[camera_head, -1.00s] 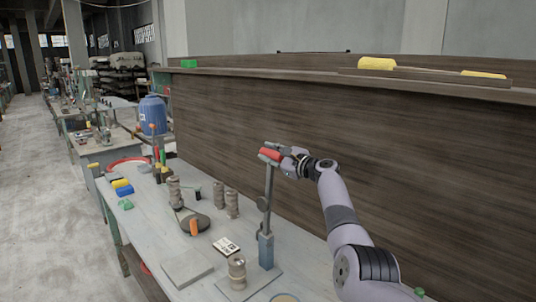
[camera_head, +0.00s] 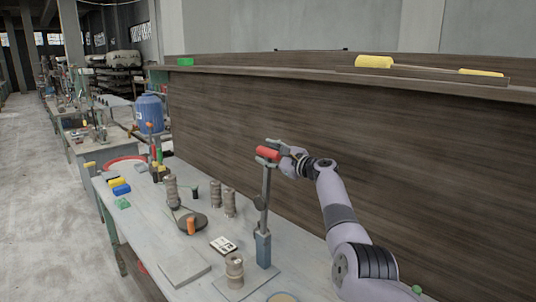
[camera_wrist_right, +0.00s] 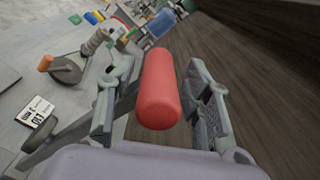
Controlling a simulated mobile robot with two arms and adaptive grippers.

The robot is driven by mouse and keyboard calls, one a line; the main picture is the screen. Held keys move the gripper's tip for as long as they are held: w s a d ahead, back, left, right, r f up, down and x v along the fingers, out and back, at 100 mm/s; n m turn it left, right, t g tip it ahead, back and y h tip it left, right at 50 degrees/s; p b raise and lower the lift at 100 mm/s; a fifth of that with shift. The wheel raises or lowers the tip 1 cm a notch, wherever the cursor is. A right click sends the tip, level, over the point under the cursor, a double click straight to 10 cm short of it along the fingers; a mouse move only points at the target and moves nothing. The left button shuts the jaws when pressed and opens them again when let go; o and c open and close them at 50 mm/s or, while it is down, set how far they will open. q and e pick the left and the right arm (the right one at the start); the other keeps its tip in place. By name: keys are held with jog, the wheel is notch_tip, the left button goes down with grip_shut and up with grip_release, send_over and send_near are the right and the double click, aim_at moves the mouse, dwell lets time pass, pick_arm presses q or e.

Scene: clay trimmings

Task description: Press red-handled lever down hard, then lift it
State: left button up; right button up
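The lever's red handle (camera_head: 267,153) sits at the top of a grey lever arm (camera_head: 264,190). The arm stands nearly upright on a blue-grey post (camera_head: 263,250) on a flat plate (camera_head: 245,285) on the workbench. My right gripper (camera_head: 282,148) is at the handle, reaching in from the right. In the right wrist view the red handle (camera_wrist_right: 159,90) lies between the two spread fingers (camera_wrist_right: 158,100), with visible gaps on both sides. The gripper looks open around it, not clamped. My left gripper is not in view.
The workbench (camera_head: 150,235) holds several ribbed cylinders (camera_head: 216,193), a round dark base with an orange-handled part (camera_head: 191,226), a white label card (camera_head: 223,245) and a flat grey plate (camera_head: 183,268). A dark wooden panel (camera_head: 400,160) rises close behind the lever.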

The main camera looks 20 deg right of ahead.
jog(key=shift+s+d, duration=0.15)
jog(key=shift+s, duration=0.2)
jog(key=v, duration=1.1)
jog(key=shift+s, duration=0.2)
